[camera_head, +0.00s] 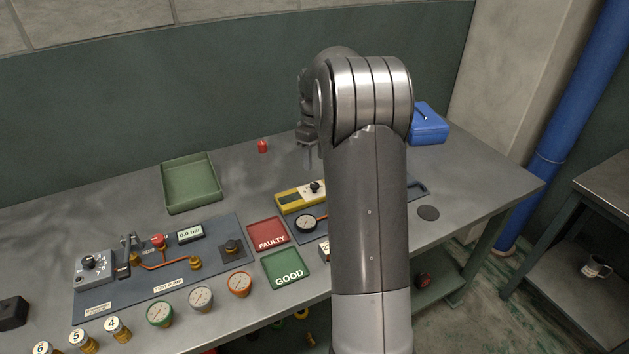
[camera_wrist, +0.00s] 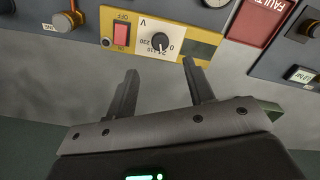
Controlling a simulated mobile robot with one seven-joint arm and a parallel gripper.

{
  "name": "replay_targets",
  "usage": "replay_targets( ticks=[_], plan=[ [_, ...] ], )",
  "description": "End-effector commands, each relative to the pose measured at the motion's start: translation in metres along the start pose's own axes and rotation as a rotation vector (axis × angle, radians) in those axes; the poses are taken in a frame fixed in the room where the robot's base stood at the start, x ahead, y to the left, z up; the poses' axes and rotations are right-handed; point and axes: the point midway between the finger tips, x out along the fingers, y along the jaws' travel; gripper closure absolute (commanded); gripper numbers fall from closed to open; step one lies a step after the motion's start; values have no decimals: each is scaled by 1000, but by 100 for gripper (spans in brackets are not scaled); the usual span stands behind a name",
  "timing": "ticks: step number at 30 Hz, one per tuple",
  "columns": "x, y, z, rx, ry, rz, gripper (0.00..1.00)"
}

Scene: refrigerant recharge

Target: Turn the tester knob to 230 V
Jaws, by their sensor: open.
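The yellow tester (camera_head: 292,203) lies on the bench left of my arm. Its black knob (camera_head: 315,187) stands on top. In the wrist view, the tester (camera_wrist: 199,48) appears upside down, with the knob (camera_wrist: 159,41) on a white dial (camera_wrist: 143,32) marked V, 0, 24, 120 and 230. A red switch (camera_wrist: 121,35) marked ON and OFF sits beside the dial. The knob's exact setting is too small to tell. My gripper (camera_wrist: 160,66) is open and empty, its fingers apart from the knob. It also shows in the head view (camera_head: 310,158), behind and above the tester.
The red FAULTY tray (camera_head: 268,234), green GOOD tray (camera_head: 286,270) and test pump panel (camera_head: 220,254) lie left and in front. A blue case (camera_head: 429,125) stands at the right.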

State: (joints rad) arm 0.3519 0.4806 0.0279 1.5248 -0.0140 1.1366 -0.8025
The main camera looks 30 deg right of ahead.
Motion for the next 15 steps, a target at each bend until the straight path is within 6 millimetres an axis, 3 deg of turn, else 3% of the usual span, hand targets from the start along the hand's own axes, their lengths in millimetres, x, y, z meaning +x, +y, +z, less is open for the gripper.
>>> replay_targets(
  ticks=[9, 15],
  plan=[
    [62, -1, 1, 0, -3, -3, 52],
    [85, -1, 0, 1, -1, -1, 52]
  ],
)
